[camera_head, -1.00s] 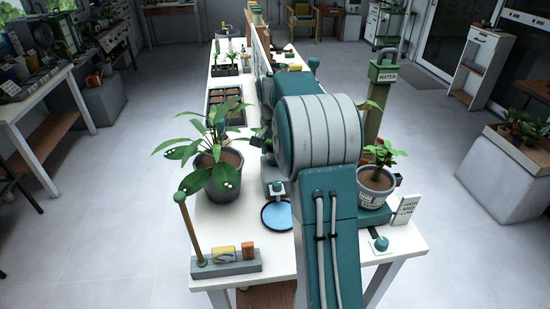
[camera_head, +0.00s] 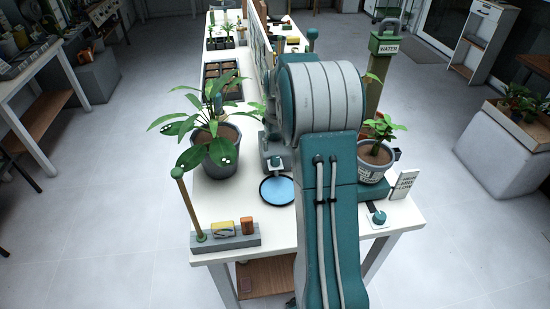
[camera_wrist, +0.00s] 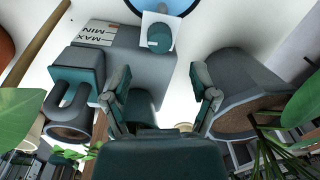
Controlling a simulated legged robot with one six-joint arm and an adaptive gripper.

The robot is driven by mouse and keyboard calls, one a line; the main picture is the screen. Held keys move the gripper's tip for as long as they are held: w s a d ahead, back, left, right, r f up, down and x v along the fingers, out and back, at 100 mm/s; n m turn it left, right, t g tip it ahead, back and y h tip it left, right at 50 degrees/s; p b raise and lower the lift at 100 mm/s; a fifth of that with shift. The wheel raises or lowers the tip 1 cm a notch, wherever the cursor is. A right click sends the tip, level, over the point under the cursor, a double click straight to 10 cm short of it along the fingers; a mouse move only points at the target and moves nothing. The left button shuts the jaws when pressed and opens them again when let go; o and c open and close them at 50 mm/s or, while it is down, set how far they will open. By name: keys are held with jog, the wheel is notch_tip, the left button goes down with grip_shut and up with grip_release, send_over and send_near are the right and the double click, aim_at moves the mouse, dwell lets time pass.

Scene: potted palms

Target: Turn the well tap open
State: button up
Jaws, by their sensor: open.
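In the wrist view my gripper (camera_wrist: 161,80) is open, with its two teal and grey fingers apart and nothing held between them. A grey block (camera_wrist: 145,62) with a MAX/MIN label lies beyond the fingers. A teal rounded knob (camera_wrist: 160,38) on a white square plate sits on this block, beyond the fingertips; it looks like the tap, but I cannot tell how far it is turned. The blue water dish (camera_wrist: 165,4) is at the top edge. In the head view this dish (camera_head: 277,190) lies beside my arm, which hides most of the gripper.
A large potted palm (camera_head: 218,158) stands left of the dish. A smaller pot (camera_head: 373,163) stands right of my arm. A grey tray (camera_head: 225,243) with a post is at the front left.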

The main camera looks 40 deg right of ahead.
aim_at(275, 158)
notch_tip(275, 158, down, 6)
jog(key=shift+a, duration=0.1)
grip_shut()
